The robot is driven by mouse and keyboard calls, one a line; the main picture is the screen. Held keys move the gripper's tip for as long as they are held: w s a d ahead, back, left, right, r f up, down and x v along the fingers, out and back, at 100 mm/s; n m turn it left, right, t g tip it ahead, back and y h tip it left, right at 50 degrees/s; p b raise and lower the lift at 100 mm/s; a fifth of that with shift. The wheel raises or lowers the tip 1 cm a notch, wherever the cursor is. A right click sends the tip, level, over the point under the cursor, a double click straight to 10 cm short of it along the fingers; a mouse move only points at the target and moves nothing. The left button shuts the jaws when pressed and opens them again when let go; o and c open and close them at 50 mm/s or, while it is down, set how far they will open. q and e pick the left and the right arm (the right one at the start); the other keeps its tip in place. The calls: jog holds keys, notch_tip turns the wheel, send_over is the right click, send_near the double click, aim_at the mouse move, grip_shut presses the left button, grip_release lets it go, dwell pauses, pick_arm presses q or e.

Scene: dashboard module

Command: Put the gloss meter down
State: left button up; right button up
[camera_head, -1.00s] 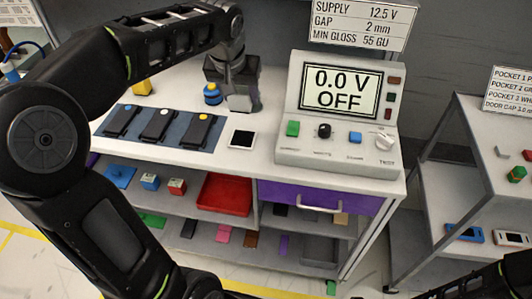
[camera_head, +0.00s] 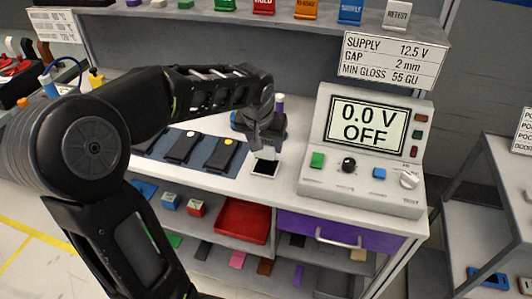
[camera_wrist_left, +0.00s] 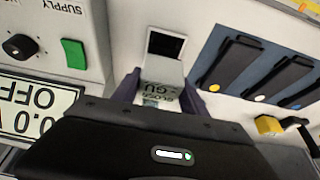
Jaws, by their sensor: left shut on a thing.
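My left gripper (camera_head: 267,146) is shut on the gloss meter (camera_head: 268,154), which is mostly hidden by the fingers in the head view. In the left wrist view the gloss meter (camera_wrist_left: 163,84) is a light grey block with "GLOSS GU" lettering, held between the two fingers of my left gripper (camera_wrist_left: 160,92). Its end is close to a black square with a white border (camera_wrist_left: 165,45), which lies on the white worktop. That black square (camera_head: 264,168) also shows just below the gripper in the head view. I cannot tell whether the meter touches the worktop. My right gripper is out of view.
A console (camera_head: 360,150) reading "0.0 V OFF" stands right of the gripper. A blue mat (camera_head: 203,147) with several black panels lies to the left. A blue object stands partly hidden behind the gripper. A red tray (camera_head: 243,221) and a purple drawer (camera_head: 325,229) are below.

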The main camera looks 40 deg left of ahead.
aim_at(266, 153)
pick_arm(q)
jog(key=shift+f, duration=0.1)
jog(key=shift+f, duration=1.75)
jog(key=shift+f, duration=0.2)
jog(key=o, duration=1.5)
jog(key=shift+r, duration=0.1)
jog(key=shift+r, duration=0.2)
jog(key=v, duration=1.2)
jog(key=shift+d+f, duration=0.1)
